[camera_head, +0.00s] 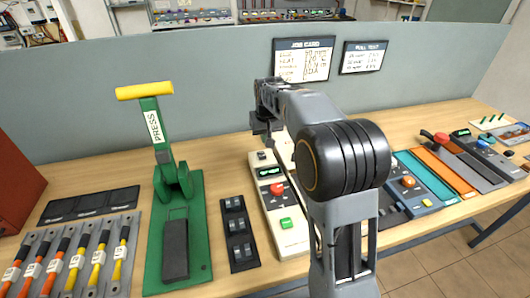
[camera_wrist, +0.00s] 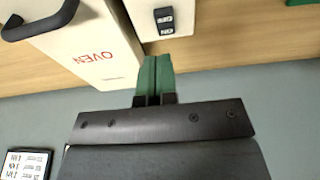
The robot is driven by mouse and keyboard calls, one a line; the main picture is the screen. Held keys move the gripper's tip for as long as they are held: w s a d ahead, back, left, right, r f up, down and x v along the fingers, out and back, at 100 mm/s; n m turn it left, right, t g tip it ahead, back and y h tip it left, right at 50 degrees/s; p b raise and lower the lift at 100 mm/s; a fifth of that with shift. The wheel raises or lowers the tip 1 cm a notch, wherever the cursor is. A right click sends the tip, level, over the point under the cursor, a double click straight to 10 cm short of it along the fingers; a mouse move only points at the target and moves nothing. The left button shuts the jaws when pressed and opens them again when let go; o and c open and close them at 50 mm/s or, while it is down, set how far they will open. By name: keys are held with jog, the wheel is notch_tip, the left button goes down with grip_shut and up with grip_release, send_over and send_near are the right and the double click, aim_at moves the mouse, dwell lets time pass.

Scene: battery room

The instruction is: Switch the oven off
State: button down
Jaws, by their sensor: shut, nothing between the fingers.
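The oven (camera_wrist: 85,45) is a cream box with red OVEN lettering that appears upside down in the wrist view, and a black handle at upper left. To its right a white panel carries a small black switch (camera_wrist: 165,20) with OFF and ON labels, also upside down. I cannot tell which way the switch is set. My gripper (camera_wrist: 153,80) is shut and empty, its green fingertips just below the white panel in the picture, apart from the switch. In the head view my gripper (camera_head: 262,128) is small and dark, and my arm hides much of what lies behind it.
A cream control unit (camera_head: 291,238) with red and green buttons stands below my gripper in the head view. A green press (camera_head: 195,205) with a yellow handle is to the left. A grey partition (camera_head: 210,70) with a job card (camera_head: 303,60) closes the back.

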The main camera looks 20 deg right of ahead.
aim_at(265, 156)
jog(key=x, duration=0.3)
jog(key=s+x, duration=0.1)
jog(key=x, duration=0.1)
jog(key=shift+f, duration=0.85)
jog(key=shift+f, duration=0.1)
